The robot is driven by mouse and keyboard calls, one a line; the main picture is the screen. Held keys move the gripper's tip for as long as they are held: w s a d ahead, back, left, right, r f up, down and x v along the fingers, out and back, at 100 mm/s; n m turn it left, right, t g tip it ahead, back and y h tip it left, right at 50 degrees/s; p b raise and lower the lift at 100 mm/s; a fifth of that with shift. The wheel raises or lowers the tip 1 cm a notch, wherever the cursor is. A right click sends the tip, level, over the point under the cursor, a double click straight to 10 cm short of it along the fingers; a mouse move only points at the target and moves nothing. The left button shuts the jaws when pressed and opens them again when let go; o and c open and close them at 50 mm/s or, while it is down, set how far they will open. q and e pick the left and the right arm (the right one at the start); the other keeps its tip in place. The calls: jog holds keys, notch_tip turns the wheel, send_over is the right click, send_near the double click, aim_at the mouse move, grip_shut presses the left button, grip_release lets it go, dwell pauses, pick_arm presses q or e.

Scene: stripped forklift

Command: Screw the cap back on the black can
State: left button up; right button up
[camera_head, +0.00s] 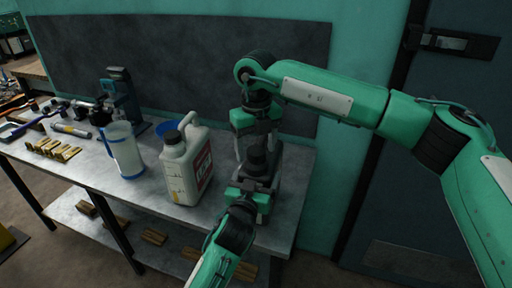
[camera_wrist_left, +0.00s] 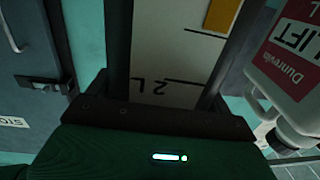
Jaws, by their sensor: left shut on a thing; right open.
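The black can (camera_head: 288,166) stands at the right end of the workbench, partly hidden behind my grippers. A dark round piece (camera_head: 257,157) shows at its top; I cannot tell whether the cap sits on the neck. My left gripper (camera_head: 254,187) is shut on the can from the near side. In the left wrist view the two fingers press either side of a pale strip (camera_wrist_left: 178,55) with a "2 L" mark and a yellow patch. My right gripper (camera_head: 257,138) is open, pointing down just above the dark round top.
A white jug (camera_head: 186,168) with a red label stands close to the left of the can; it also shows in the left wrist view (camera_wrist_left: 292,50). A wall panel rises behind.

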notch_tip(320, 180, up, 4)
jog(key=shift+r, duration=0.1)
jog(key=shift+c, duration=0.2)
jog(key=n, duration=0.4)
jog(key=shift+a+r, duration=0.1)
jog(key=shift+r, duration=0.2)
jog(key=n, duration=0.2)
jog(key=r+n, duration=0.1)
jog(key=n, duration=0.1)
jog(key=shift+n, duration=0.3)
jog(key=n, duration=0.4)
jog(key=shift+r, duration=0.4)
jog(key=n, duration=0.2)
jog(key=r+n, duration=0.1)
jog(key=n, duration=0.2)
jog(key=shift+w, duration=0.1)
